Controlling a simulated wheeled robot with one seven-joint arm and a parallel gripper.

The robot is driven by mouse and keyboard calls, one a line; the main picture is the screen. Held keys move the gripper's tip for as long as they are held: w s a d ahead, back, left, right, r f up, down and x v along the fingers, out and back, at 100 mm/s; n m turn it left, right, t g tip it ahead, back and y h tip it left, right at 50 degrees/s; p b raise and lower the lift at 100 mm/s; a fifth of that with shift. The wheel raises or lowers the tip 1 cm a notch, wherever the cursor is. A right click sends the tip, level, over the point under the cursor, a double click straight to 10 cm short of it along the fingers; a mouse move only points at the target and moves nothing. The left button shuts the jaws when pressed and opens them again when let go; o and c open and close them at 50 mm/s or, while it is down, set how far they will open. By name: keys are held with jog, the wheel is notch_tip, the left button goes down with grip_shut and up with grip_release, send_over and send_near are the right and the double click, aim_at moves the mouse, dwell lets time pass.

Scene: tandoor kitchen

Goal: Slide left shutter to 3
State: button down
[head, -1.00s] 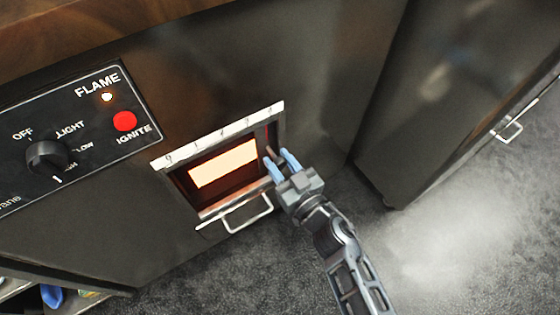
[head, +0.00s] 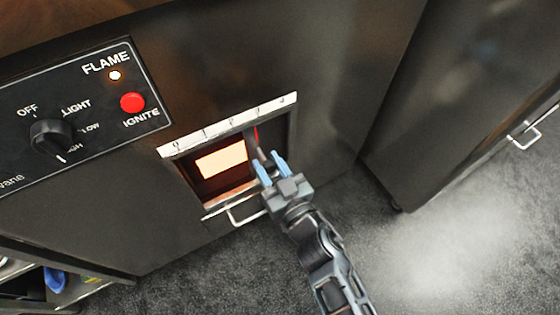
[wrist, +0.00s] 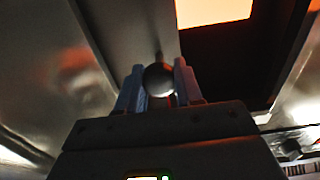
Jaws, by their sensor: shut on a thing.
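A framed opening (head: 190,188) in the dark oven front has a pale numbered scale strip (head: 230,124) along its top, with 0 at the left end. A grey shutter plate (head: 272,135) covers the right part of the opening, and a thin red mark shows near its left edge. The scale number beside that edge is too small to read surely. My gripper (head: 271,165), with light-blue fingers, is shut on the shutter's knob. In the wrist view the dark round knob (wrist: 159,79) sits between both fingers. No second shutter can be told apart.
A glowing panel (head: 222,160) shows inside the opening. A wire handle (head: 246,214) sticks out below it. The control panel (head: 90,120) with a black dial and red button is at the left. A dark cabinet (head: 450,100) stands at the right; open floor lies between.

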jog(key=c, duration=0.8)
grip_release()
jog(key=shift+o, duration=0.2)
jog(key=p+v, duration=0.3)
jog(key=v, duration=0.4)
jog(key=shift+s+d, duration=0.25)
jog(key=shift+s, duration=0.1)
